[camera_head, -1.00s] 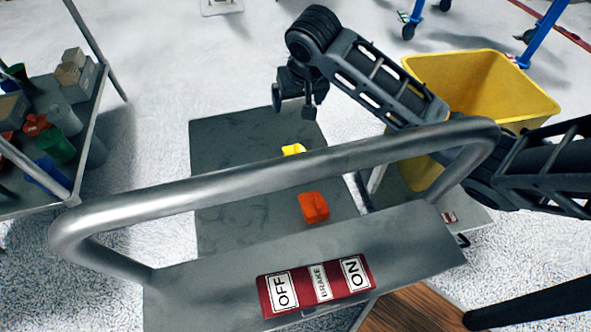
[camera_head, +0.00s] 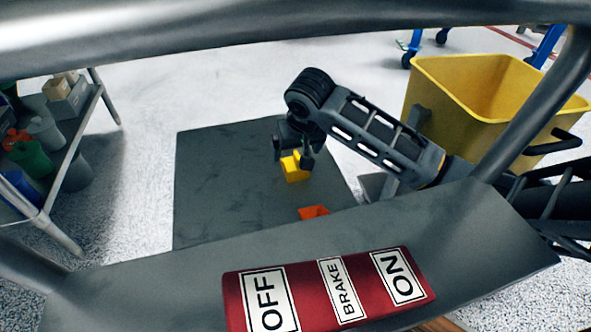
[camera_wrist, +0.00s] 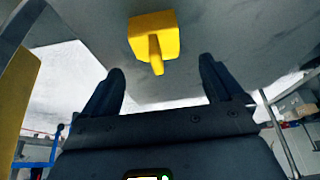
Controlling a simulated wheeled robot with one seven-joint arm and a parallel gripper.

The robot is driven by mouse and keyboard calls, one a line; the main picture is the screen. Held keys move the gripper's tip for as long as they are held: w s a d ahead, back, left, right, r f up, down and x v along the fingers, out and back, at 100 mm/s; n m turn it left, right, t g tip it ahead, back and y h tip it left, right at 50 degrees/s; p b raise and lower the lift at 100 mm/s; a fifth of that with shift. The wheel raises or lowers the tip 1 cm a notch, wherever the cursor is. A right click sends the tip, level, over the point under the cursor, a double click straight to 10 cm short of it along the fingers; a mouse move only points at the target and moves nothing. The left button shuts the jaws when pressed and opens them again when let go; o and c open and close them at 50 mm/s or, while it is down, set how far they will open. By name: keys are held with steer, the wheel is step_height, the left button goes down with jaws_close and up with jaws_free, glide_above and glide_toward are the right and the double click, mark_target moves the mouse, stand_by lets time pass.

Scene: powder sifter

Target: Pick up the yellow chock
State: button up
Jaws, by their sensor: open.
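The yellow chock (camera_head: 294,170) stands on a grey mat-like plate (camera_head: 225,190) on the floor. My gripper (camera_head: 292,155) is open and empty, and in the head view its fingers overlap the chock. In the wrist view the chock (camera_wrist: 153,38) lies beyond the open fingertips (camera_wrist: 162,72), between them from side to side and apart from both. An orange block (camera_head: 313,211) is on the same plate, nearer the camera and partly hidden by a metal panel.
A metal panel (camera_head: 200,270) with a red brake label and a thick rail (camera_head: 250,30) fill the foreground. A yellow bin (camera_head: 470,100) stands at the right. A shelf cart (camera_head: 75,165) with containers stands at the left. The plate's left part is clear.

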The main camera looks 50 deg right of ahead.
mark_target(296, 153)
steer(key=b+x, duration=0.2)
steer(key=x, duration=0.2)
steer(key=shift+w+d+f, duration=0.1)
steer(key=shift+d+f, duration=0.05)
steer(key=shift+f, duration=0.2)
steer(key=shift+c, duration=0.2)
steer(key=c, duration=1.2)
